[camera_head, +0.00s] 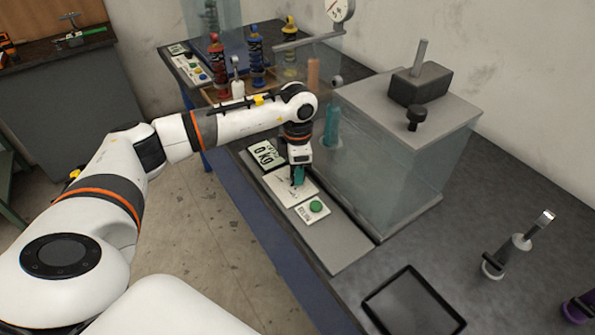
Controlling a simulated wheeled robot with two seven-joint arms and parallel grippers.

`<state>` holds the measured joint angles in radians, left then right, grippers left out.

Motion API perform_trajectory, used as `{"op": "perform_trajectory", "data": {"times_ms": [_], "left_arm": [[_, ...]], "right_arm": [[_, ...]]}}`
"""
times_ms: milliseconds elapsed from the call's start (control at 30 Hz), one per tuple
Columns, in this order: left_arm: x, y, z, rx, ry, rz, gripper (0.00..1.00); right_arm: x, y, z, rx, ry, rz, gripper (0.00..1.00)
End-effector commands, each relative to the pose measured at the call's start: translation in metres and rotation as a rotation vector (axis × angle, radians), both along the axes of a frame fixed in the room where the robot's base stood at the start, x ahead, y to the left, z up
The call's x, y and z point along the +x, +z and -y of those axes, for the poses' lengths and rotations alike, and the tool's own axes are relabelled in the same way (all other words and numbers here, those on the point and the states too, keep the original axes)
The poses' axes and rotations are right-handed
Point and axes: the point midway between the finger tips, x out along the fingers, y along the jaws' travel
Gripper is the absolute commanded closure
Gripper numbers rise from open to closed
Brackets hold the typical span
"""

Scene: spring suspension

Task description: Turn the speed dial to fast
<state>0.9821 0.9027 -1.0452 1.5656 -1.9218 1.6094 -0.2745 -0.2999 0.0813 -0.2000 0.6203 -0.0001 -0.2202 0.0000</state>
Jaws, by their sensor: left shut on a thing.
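The control panel (338,243) is a long grey strip along the front of the table, with white label plates on it. My left gripper (298,184) points down at the middle plate (283,190), where the speed dial sits. It is shut on the dial, which is mostly hidden by the fingers. The dial's pointer setting cannot be made out. A green round button (316,206) is on the plate just nearer to me. My right gripper is not in view.
A clear tank (395,175) with a grey lid and a black block on top stands right behind the panel. Red, blue and yellow spring shock absorbers (256,58) stand at the back. A black tray (412,303) lies at the front right.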

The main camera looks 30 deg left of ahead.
Motion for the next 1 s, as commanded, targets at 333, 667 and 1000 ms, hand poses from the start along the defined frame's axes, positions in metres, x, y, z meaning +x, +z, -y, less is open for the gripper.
{"op": "perform_trajectory", "data": {"times_ms": [333,667,1000], "left_arm": [[0.0008,0.0005,-0.0003,0.000,0.275,0.003,0.89],[0.0009,0.0013,-0.0005,0.000,0.416,0.002,0.89],[0.0010,0.0018,-0.0007,0.001,0.446,0.003,0.89]], "right_arm": [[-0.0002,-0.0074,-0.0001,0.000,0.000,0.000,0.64],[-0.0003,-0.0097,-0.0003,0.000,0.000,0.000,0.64],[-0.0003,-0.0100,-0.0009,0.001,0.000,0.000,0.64]]}}
